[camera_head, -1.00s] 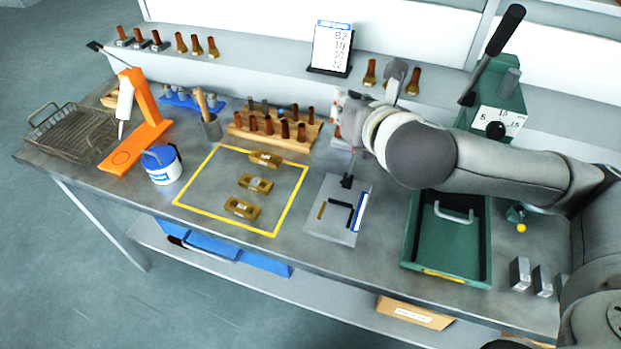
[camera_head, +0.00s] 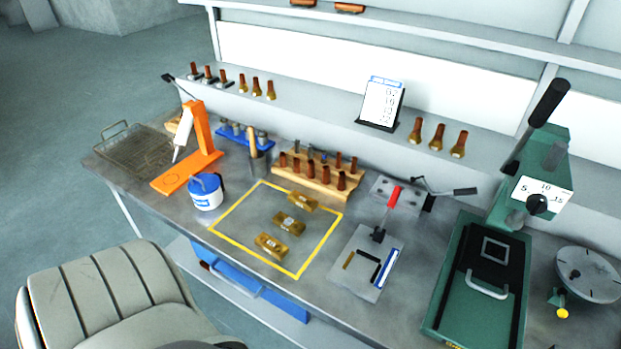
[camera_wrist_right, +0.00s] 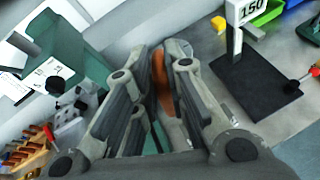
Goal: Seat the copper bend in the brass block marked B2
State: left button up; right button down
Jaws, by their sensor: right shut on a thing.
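Three brass blocks (camera_head: 303,202), (camera_head: 289,224), (camera_head: 271,245) lie in a slanting row inside the yellow outline on the bench in the head view. Their labels are too small to read, so I cannot tell which is B2. My right gripper (camera_wrist_right: 168,55) is seen only in the right wrist view. It is shut on a copper-coloured, slightly curved piece (camera_wrist_right: 162,82), seemingly the copper bend; the fingers partly hide it. In that view the piece is held clear of the bench. My left gripper is not in view.
A wooden rack (camera_head: 315,181) of copper pieces stands behind the outline. A grey plate fixture with a red handle (camera_head: 366,263) and a green lever press (camera_head: 455,280) are to its right. A white-blue pot (camera_head: 206,192) and an orange stand (camera_head: 198,150) are left.

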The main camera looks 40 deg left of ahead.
aim_at(289, 224)
jog(key=j+z, duration=0.3)
jog(key=j, duration=0.55)
jog(key=k+j+z, duration=0.1)
jog(key=j+z, duration=0.15)
jog(key=j, duration=0.55)
jog(key=k+j, duration=0.1)
jog(key=j, duration=1.1)
jog(key=k, duration=0.05)
